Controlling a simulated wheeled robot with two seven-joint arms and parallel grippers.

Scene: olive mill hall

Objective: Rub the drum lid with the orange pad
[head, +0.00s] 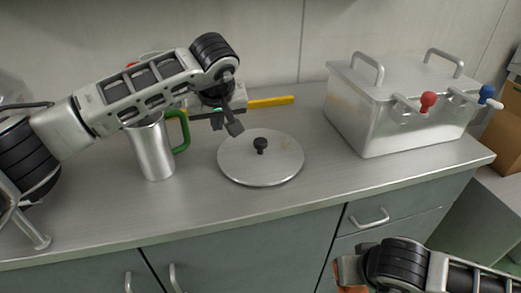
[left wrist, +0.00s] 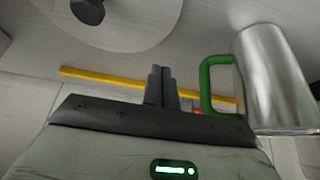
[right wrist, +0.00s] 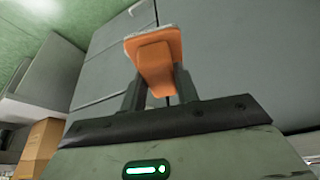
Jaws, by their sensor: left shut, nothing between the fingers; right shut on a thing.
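The drum lid (head: 236,168) is a round, flat grey disc with a black knob (head: 260,145), lying on the steel counter. Part of it shows at the top of the left wrist view (left wrist: 140,25). The orange pad (right wrist: 155,62), with a pale face at its far end, is clamped between the fingers of my right gripper (right wrist: 157,92). In the head view only a bit of its orange (head: 350,289) shows, in front of the cabinets and below the counter edge. My left gripper (head: 230,120) is shut and empty, just behind and left of the lid, apart from it.
A metal mug (head: 151,150) with a green handle stands left of the lid, close to my left arm. A yellow strip (head: 272,101) lies behind the lid. A steel box (head: 385,115) with handles and red and blue knobs stands right. The counter front is clear.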

